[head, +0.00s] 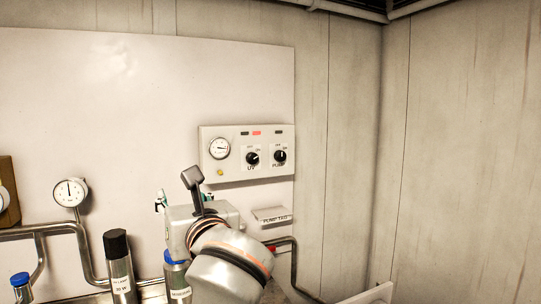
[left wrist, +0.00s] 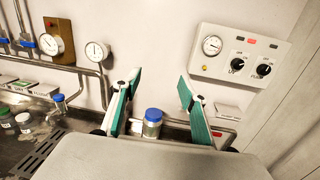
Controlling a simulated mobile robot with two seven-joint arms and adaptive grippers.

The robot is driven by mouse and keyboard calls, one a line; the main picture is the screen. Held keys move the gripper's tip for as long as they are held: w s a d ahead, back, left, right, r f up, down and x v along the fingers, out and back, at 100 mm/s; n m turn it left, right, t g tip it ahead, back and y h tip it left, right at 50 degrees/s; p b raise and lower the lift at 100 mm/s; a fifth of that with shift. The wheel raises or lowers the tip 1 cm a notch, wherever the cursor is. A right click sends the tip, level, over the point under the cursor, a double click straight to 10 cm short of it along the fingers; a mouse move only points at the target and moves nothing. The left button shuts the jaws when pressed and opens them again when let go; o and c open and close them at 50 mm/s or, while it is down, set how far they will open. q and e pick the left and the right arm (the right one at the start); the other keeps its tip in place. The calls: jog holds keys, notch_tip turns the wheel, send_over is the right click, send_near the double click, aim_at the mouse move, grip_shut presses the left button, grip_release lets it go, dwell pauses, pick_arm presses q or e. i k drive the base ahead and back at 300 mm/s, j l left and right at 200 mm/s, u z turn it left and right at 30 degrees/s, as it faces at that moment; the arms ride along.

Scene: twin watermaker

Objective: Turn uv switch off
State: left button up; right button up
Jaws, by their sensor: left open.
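The UV switch (head: 252,158) is a black rotary knob on a white control panel (head: 232,175) on the wall. It also shows in the left wrist view (left wrist: 237,64), above the printed UV label. Its pointer setting is too small to read surely. A similar PUMP knob (head: 280,156) sits to its right. My left gripper (head: 177,190) is below and left of the panel in the head view. My right gripper is not in view.
The panel carries a round gauge (head: 220,148) and a red indicator (head: 256,133). A pump tag plate (head: 271,215) is below it. Pipes, another gauge (head: 70,192), a black-capped cylinder (head: 118,265) and a blue-lidded jar (left wrist: 153,123) are lower down. The wall around the panel is clear.

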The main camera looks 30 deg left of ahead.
aim_at(252, 158)
jog(key=i, duration=0.95)
